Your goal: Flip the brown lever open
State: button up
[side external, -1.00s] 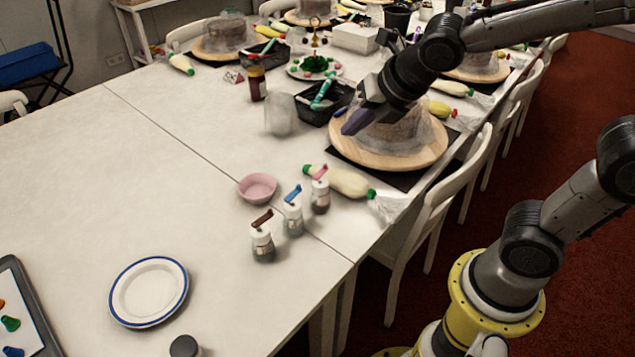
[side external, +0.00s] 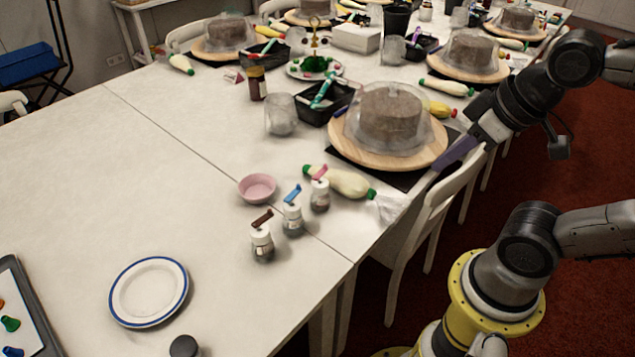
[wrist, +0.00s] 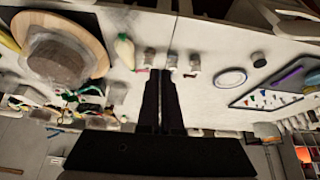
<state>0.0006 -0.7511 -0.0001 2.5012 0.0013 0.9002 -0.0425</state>
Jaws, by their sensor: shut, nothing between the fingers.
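The brown lever (side external: 261,220) sits on the white lid of a small glass jar (side external: 262,244), the front one of three jars on the table. The lever tilts up to the right. A jar with a blue lever (side external: 292,194) and one with a pink lever (side external: 319,173) stand behind it. In the wrist view the jar with the brown lever (wrist: 194,62) seems to be the one nearest the plate. My gripper (side external: 452,157) is shut and empty, by the table's right edge, beside the domed cake and well apart from the jars.
A domed cake on a wooden turntable (side external: 345,152) stands left of my gripper. A piping bag (side external: 348,184) lies behind the jars, with a pink bowl (side external: 257,187) to their left. A white chair (side external: 440,215) stands at the edge.

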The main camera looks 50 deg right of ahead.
jog(key=shift+o, duration=1.2)
jog(key=shift+m, duration=0.3)
jog(key=shift+o, duration=1.1)
jog(key=shift+r+m, duration=0.25)
jog(key=shift+m, duration=0.05)
jog(key=shift+o, duration=0.5)
jog(key=shift+m, duration=0.5)
jog(key=w+r, duration=0.1)
jog(key=r, duration=0.1)
jog(key=w+r, duration=0.1)
jog(key=r, duration=0.1)
jog(key=shift+w, duration=0.35)
jog(key=w+r, duration=0.3)
jog(key=w, duration=0.1)
jog(key=g, duration=0.6)
send_over(270, 210)
notch_tip(270, 210, down, 15)
jog(key=shift+m, duration=0.3)
notch_tip(270, 210, down, 14)
jog(key=shift+r, duration=0.2)
